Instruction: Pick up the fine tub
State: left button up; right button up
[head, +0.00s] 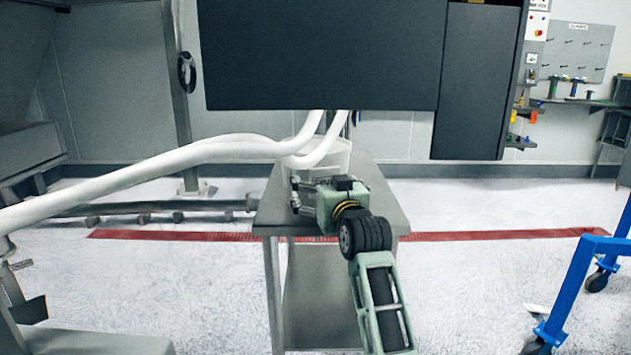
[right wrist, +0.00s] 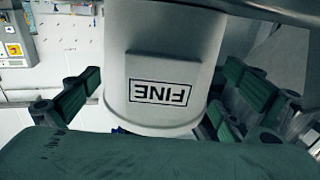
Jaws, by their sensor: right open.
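The fine tub (head: 335,157) is a white round tub on a small grey metal table (head: 384,200). In the right wrist view the tub (right wrist: 165,60) fills the middle, with its FINE label upside down. My right gripper (head: 300,192) is at the near side of the tub. Its fingers in the right wrist view (right wrist: 165,95) are spread, one to the left and one to the right of the tub. I cannot tell whether they touch it. My left gripper is not in view.
White hoses (head: 180,158) run from the left and bend up over the tub. A large dark box (head: 320,55) hangs above it. A blue wheeled frame (head: 575,285) stands at the right. The floor between is clear.

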jog(key=shift+s+r, duration=0.15)
jog(key=c, duration=2.4)
jog(key=shift+r, duration=0.15)
grip_shut()
